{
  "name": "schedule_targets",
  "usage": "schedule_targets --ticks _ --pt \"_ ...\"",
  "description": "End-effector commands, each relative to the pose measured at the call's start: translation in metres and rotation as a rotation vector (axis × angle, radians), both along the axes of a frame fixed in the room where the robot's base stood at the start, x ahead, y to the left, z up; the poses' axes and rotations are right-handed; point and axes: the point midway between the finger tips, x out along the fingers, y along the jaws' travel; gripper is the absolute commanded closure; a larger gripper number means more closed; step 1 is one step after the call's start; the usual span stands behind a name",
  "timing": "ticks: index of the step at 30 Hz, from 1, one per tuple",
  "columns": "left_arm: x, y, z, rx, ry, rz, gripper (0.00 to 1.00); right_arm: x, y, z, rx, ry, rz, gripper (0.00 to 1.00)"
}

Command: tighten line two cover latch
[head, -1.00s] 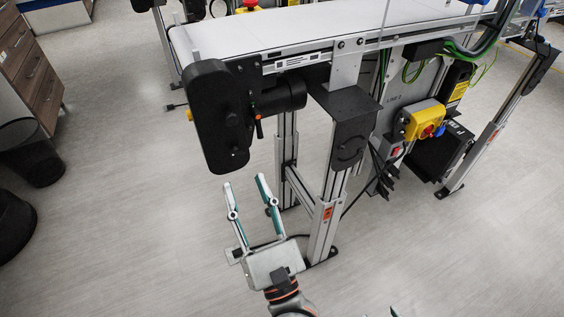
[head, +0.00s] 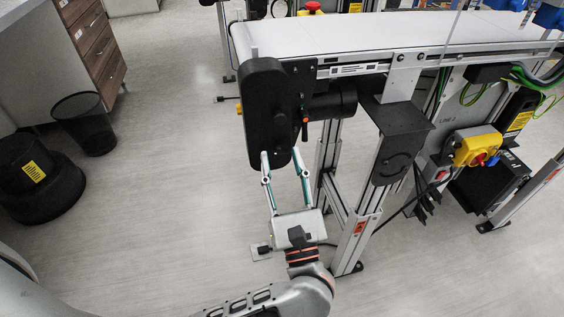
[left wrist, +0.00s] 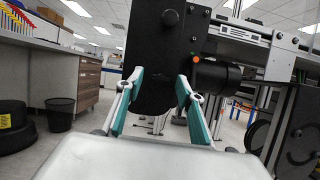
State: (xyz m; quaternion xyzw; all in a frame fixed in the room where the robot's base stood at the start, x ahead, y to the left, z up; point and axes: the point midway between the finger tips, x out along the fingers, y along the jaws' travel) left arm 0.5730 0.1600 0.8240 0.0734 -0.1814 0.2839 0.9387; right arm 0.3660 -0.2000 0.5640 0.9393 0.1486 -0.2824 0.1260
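The black drive cover (head: 267,110) hangs at the near end of the line two conveyor. It also shows in the left wrist view (left wrist: 155,45). A small latch lever with an orange tip (head: 305,121) sits at the cover's right side; its orange tip shows in the left wrist view (left wrist: 195,60). My left gripper (head: 281,156) is open, with its teal-padded fingers pointing up at the cover's lower end. In the left wrist view its fingertips (left wrist: 160,78) stand on either side of the lower cover, below the latch. I cannot tell whether they touch it. My right gripper is out of view.
The conveyor belt (head: 380,35) runs off to the right on aluminium legs (head: 357,240). A black motor (head: 334,101) sits right of the latch. A yellow switch box (head: 474,147) and cables are farther right. Bins (head: 88,125) and drawers stand left.

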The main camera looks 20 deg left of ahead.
Motion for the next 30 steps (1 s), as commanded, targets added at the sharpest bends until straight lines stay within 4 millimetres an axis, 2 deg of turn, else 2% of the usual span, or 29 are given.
schedule_targets --ticks 4,8,9,20,30 --pt "0.000 0.000 0.000 0.000 0.000 0.000 0.62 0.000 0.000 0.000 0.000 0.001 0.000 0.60" --pt "0.000 0.000 0.000 0.000 0.000 0.000 0.96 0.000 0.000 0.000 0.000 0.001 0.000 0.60" --pt "0.000 0.000 0.000 0.000 0.000 0.000 1.00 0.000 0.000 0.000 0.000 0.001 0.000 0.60" --pt "0.000 0.000 0.002 0.030 0.018 0.000 1.00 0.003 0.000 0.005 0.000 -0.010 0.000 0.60" --pt "-0.002 0.003 0.007 0.210 0.135 0.000 1.00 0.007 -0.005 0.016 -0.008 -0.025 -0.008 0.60"
